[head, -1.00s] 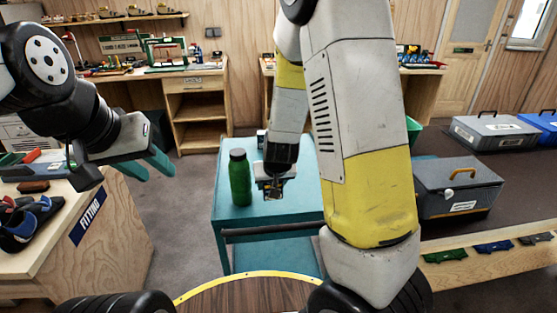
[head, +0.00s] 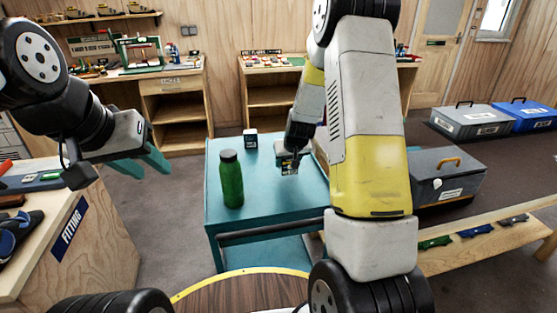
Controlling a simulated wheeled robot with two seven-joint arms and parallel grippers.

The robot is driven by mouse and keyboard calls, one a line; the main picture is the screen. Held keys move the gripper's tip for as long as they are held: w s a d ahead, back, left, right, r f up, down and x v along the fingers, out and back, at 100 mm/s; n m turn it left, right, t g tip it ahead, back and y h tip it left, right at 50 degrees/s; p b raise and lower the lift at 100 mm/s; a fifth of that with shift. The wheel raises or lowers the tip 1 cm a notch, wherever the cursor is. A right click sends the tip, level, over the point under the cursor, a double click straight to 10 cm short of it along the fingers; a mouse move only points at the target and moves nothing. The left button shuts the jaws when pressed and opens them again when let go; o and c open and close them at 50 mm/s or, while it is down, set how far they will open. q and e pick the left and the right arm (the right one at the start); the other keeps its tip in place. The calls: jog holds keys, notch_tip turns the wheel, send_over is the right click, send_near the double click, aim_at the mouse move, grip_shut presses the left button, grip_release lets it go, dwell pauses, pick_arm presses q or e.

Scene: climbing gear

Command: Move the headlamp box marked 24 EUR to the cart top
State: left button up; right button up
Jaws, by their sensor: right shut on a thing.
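My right gripper (head: 288,158) is shut on a small dark box (head: 289,168) with pale print, over the teal cart top (head: 265,190). I cannot tell whether the box touches the cart. A second small black-and-white box (head: 250,139) stands at the back of the cart top. The print on both is too small to read, so I cannot tell which says 24 EUR. My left gripper (head: 141,163) is open and empty, left of the cart, near the fitting bench. My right arm hides the cart's right side.
A green bottle (head: 231,178) stands on the cart, left of the held box. The fitting bench (head: 75,225) is at left. The cart's front middle is clear.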

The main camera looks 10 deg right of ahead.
aim_at(288, 169)
jog(key=shift+f, duration=1.8)
jog(key=shift+f, duration=0.15)
jog(key=o, duration=1.4)
jog(key=shift+o, duration=0.2)
